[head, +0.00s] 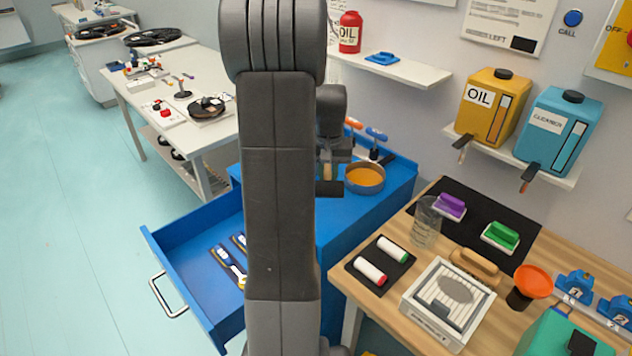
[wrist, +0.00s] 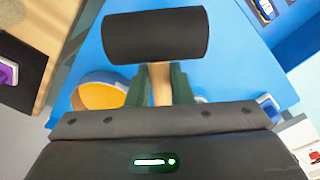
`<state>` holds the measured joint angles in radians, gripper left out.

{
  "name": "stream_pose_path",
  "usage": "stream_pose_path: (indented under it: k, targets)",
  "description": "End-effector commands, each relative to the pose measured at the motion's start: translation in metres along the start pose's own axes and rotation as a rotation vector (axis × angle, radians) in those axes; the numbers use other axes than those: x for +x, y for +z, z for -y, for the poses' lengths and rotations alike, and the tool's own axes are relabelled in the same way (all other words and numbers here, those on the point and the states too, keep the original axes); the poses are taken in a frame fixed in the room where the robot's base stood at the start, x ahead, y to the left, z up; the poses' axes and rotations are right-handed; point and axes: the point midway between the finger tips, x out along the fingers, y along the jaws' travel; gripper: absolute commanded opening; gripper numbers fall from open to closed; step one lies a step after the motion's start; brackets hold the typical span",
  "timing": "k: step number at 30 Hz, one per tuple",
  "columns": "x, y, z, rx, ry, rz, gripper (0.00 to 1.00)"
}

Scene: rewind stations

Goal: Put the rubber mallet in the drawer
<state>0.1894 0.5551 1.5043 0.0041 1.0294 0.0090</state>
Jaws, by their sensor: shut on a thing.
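The rubber mallet has a black cylindrical head (wrist: 156,36) and a light wooden handle (wrist: 161,84). My gripper (wrist: 160,72) is shut on the handle just behind the head. In the head view my gripper (head: 330,168) is partly hidden by my arm, with the mallet head (head: 328,188) just below it, over the blue cabinet top. The blue drawer (head: 195,229) is pulled open at the left of the cabinet, and blue-handled tools (head: 232,262) lie inside. My arm hides its right part. The mallet is outside the drawer.
Open floor lies left of the drawer.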

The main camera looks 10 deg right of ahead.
Motion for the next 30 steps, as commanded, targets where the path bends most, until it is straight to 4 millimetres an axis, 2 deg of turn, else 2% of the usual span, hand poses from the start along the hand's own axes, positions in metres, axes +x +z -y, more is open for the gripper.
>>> stream_pose_path:
  k: [3, 15, 28, 29, 30]
  targets:
    - [0.022, 0.002, 0.000, 0.000, 0.000, 0.004, 0.00]
    - [0.069, 0.003, 0.000, 0.000, 0.000, 0.001, 0.00]
    - [0.078, 0.004, 0.000, 0.000, 0.000, -0.001, 0.00]
    - [0.078, 0.004, 0.000, 0.000, 0.000, -0.001, 0.21]
    - [0.077, 0.004, 0.000, 0.000, 0.000, -0.001, 0.29]
